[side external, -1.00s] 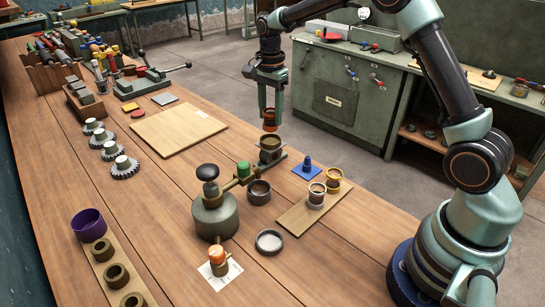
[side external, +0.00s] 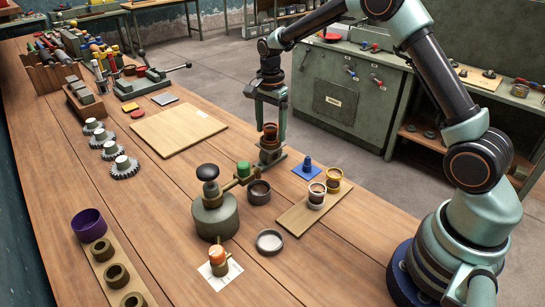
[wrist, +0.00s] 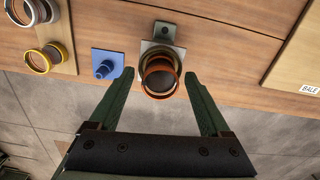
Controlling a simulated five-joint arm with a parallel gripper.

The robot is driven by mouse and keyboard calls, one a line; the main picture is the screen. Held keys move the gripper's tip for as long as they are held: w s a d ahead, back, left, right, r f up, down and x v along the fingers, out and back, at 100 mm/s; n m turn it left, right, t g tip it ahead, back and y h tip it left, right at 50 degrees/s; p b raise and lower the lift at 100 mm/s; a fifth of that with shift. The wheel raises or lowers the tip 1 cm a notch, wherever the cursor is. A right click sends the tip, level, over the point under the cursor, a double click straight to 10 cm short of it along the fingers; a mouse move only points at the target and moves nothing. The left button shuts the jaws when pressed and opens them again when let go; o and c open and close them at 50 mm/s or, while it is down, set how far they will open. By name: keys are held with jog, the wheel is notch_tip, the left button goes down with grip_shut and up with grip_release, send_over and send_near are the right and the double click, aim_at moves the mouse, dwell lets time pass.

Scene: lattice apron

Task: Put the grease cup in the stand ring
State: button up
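The grease cup (side external: 270,133), dark with a copper-orange rim, stands about upright in the stand ring (side external: 269,153), near the table's far edge. In the wrist view the cup (wrist: 158,77) covers most of the ring (wrist: 160,51), whose rim shows behind it. How deep the cup sits is hidden. My gripper (side external: 270,143) is low around the cup, one finger on each side. In the wrist view the fingertips (wrist: 159,75) are spread, with a clear gap to the cup on both sides. My gripper is open and holds nothing.
Cups with silver (side external: 317,193) and gold (side external: 334,178) rims stand on a small board to the right. A blue plate with a peg (side external: 307,167) lies close by. A pot with a black knob (side external: 212,205) and a dark open ring (side external: 259,191) stand in front.

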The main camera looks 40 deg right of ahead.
aim_at(271, 126)
jog(key=s+a+r+n+t, duration=0.1)
jog(key=s+r+n, duration=0.1)
jog(key=r, duration=0.6)
jog(key=s+a+r+n, duration=0.1)
jog(key=s+r, duration=0.1)
jog(key=r, duration=0.7)
jog(key=s+a+n+t, duration=0.1)
jog(key=s+n+t, duration=0.1)
jog(key=s+n, duration=0.5)
jog(key=s+a+f+n+t, duration=0.1)
jog(key=s+a+n+t, duration=0.1)
jog(key=s+n, duration=0.4)
jog(key=s, duration=0.4)
jog(key=shift+s+n+t, duration=0.25)
jog(key=shift+n+t, duration=0.05)
jog(key=shift+n, duration=0.1)
